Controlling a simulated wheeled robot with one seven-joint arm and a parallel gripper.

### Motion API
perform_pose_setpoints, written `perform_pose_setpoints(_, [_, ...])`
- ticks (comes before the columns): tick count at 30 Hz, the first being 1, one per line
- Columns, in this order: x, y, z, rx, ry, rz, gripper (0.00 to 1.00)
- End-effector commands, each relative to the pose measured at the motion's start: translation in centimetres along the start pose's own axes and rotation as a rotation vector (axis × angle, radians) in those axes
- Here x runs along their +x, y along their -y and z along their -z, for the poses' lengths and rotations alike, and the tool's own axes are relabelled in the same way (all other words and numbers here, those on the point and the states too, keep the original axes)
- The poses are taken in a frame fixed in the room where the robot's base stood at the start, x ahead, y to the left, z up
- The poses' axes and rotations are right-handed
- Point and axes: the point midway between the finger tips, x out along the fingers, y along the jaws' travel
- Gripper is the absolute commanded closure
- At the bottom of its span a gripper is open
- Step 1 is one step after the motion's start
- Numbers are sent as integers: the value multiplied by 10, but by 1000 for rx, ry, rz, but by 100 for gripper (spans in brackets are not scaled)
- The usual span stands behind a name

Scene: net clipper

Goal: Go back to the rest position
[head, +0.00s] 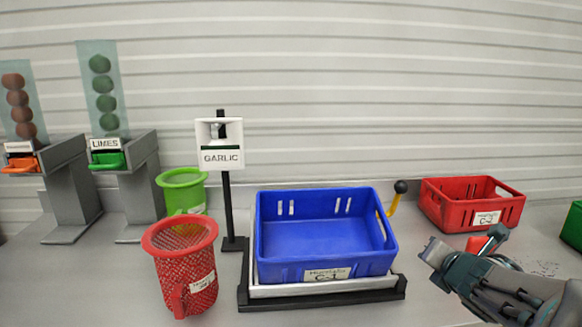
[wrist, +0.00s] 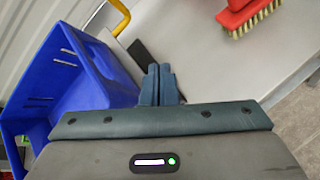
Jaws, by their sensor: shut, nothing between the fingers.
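My gripper (head: 432,250) is at the right of the head view, above the table and to the right of the blue crate (head: 325,267). In the wrist view my gripper (wrist: 160,72) has its two fingers together, shut and empty. The blue crate also shows at the left of the wrist view (wrist: 85,95). It is empty and sits on a black-and-silver stand, apart from my fingers.
A red crate (head: 458,217) stands at the back right. A red brush (wrist: 240,15) lies on the table. A red mesh basket (head: 186,283), a green basket (head: 183,178) and a garlic sign (head: 221,157) stand left of the blue crate. A yellow handle (head: 394,203) rises behind it.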

Motion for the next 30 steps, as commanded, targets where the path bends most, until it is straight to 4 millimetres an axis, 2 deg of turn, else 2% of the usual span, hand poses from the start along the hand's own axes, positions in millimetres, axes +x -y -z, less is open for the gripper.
perform_pose_setpoints(4, [-14, -3, -1, 333, 21, 95, 100])
perform_pose_setpoints(8, [-32, -2, 12, 746, 39, 222, 100])
perform_pose_setpoints(14, [-70, -5, 55, 1387, 65, 468, 100])
perform_pose_setpoints(18, [-105, -14, 95, 1785, 96, 689, 100])
perform_pose_setpoints(21, [-130, -24, 122, 2001, 127, 851, 100])
perform_pose_setpoints(24, [-150, -32, 142, 2143, 160, 989, 100])
perform_pose_setpoints(30, [-168, -39, 160, 2254, 199, 1117, 100])
